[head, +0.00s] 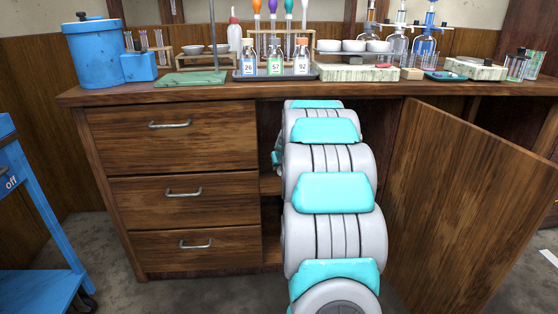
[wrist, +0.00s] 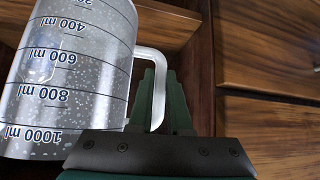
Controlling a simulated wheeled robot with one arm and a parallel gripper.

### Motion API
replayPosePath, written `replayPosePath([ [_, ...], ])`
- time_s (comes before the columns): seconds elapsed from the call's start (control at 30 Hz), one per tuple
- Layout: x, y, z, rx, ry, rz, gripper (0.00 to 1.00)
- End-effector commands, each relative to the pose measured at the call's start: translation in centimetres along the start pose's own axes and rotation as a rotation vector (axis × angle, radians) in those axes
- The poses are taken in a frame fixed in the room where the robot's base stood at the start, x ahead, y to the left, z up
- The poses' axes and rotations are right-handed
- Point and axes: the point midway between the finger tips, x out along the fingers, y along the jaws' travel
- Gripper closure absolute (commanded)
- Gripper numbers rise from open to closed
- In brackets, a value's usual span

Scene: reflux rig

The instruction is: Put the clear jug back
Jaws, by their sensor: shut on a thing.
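The clear jug (wrist: 75,75) fills the left of the wrist view. It is see-through with a speckled look, dark volume lines and numbers up to 1000 ml that read upside down there. Its pale handle (wrist: 158,85) is on its right side. My gripper (wrist: 160,75), with dark green fingers, is shut on the handle. In the head view my arm reaches into the open cupboard (head: 270,225) under the bench and hides the jug and gripper. I cannot tell whether the jug rests on the shelf.
The cupboard door (head: 470,200) stands open to the right of my arm. A drawer stack (head: 180,190) is on the left. The bench top above holds sample bottles (head: 275,60), a blue tank (head: 95,55) and glassware. A blue cart (head: 35,220) stands at far left.

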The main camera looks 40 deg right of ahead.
Motion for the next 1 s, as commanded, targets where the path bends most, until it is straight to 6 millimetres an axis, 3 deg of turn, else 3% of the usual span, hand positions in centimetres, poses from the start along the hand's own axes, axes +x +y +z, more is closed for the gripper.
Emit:
replayPosePath([
  [0.4,4.6,0.2,-5.1,-0.005,0.005,0.004,1.0],
  [1.0,10.0,0.0,-10.3,-0.003,0.004,-0.003,1.0],
])
